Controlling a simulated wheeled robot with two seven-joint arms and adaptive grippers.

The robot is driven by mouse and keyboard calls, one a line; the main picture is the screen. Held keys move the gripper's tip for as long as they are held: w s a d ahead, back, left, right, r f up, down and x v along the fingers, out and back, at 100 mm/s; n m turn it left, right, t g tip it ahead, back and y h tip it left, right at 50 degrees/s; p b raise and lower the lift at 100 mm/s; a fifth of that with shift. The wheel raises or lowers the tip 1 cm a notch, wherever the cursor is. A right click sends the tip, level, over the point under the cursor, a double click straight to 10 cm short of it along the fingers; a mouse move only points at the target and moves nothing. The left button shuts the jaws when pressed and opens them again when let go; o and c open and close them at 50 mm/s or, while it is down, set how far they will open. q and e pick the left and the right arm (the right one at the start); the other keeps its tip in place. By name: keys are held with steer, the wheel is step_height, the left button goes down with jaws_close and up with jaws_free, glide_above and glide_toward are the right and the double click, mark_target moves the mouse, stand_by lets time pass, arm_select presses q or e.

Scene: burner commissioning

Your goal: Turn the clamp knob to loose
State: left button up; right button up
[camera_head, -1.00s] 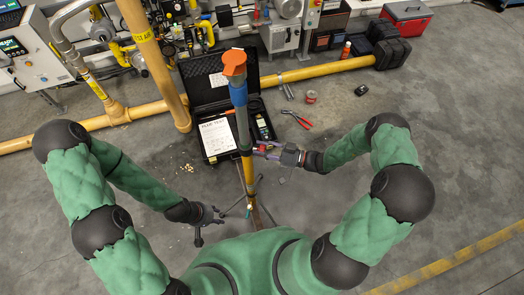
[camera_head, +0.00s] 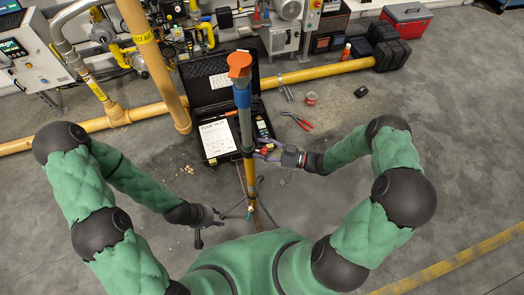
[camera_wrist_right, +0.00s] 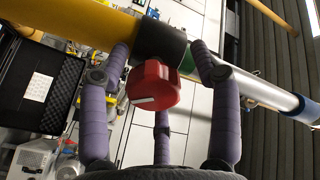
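The clamp knob is red with a white mark on its face; it shows in the right wrist view (camera_wrist_right: 153,86) and small in the head view (camera_head: 264,152). It sits on a black clamp collar (camera_wrist_right: 160,42) around a pole (camera_head: 246,125). My right gripper (camera_head: 273,153) is at the knob; in its wrist view the purple fingers (camera_wrist_right: 160,95) are spread around the knob, with gaps visible at its sides. Contact behind the knob cannot be seen. My left gripper (camera_head: 205,228) hangs low left of the pole, away from the knob; its finger opening is unclear.
The pole stands on a thin-legged tripod (camera_head: 252,212) and carries an orange top (camera_head: 239,64). An open black case (camera_head: 190,93) lies behind it, with red pliers (camera_head: 298,120) to its right. A yellow pipe (camera_head: 320,70) runs behind.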

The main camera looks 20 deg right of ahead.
steer(key=v, duration=1.2)
steer(key=shift+f, duration=0.1)
stand_by(0.4)
steer(key=s+a+f+m+g+h, duration=0.8)
steer(key=s+a+f+h, duration=0.3)
steer(key=a+f, duration=0.1)
steer(key=shift+a+f+h, duration=0.15)
steer(key=shift+a+h, duration=0.25)
steer(key=shift+a, duration=0.4)
